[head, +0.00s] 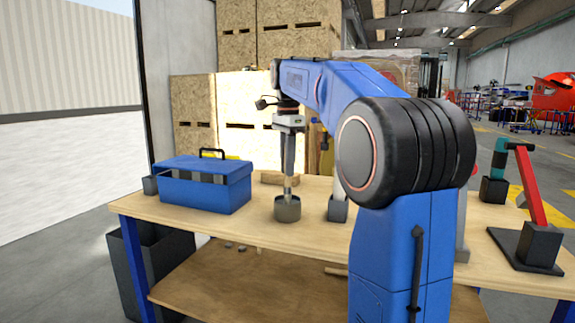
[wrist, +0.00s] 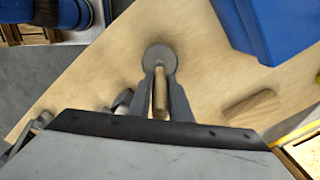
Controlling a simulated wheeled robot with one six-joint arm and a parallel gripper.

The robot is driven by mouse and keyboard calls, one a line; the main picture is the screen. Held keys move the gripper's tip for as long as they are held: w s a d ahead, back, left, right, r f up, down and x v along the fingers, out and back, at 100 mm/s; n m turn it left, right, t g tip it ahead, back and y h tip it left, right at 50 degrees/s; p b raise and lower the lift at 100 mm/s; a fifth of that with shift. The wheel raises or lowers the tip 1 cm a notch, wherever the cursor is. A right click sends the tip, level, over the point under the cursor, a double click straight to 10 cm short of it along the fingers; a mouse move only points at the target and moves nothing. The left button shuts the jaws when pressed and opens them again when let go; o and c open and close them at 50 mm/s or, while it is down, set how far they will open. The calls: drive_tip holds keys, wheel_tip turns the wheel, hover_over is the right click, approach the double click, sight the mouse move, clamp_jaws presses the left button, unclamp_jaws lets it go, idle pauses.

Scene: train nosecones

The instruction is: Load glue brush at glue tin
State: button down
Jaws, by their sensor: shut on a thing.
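My gripper (head: 288,172) points straight down over the workbench (head: 240,218) and is shut on the glue brush (head: 288,190). In the wrist view, the brush's brown wooden handle (wrist: 160,98) shows between the two grey fingers of my gripper (wrist: 160,75). The glue tin (head: 288,212), a short round grey pot, stands on the bench directly below. The brush reaches down to its mouth; its bristle end is hidden, so I cannot tell how deep it sits. The tin also shows in the wrist view as a grey disc (wrist: 157,52) beyond the fingertips.
A blue toolbox (head: 205,188) stands left of the tin. A wooden block (head: 280,179) lies behind it. A dark grey holder (head: 338,210) stands close on the right, partly behind my arm. A red tool in a black stand (head: 538,245) is at the far right.

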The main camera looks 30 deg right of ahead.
idle(0.3)
drive_tip(key=shift+r, duration=3.45)
